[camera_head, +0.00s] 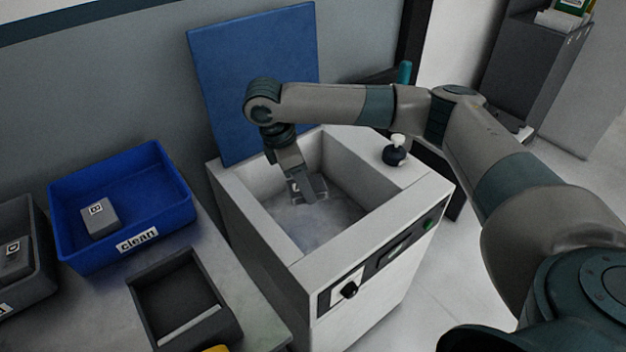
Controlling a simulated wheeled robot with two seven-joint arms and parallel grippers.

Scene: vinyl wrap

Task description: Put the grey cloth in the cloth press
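The press appears to be the white box-shaped machine (275,243) with an open top and a blue panel (252,80) standing upright behind it. My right gripper (308,190) points down inside its open basin. A small grey piece (318,184) with a pale mark beside it shows at the fingertips, low in the basin. It may be the grey cloth, but fingers and piece blend together, so I cannot tell whether it is gripped or resting on the basin floor. My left gripper is not in view.
A blue bin (180,212) labelled "clean" holds a grey block (99,218) marked B. A dark bin (45,262) at the left edge holds another labelled grey block (14,262). A black tray (215,312) sits in front. A dark knob (394,156) stands on the machine's right rim.

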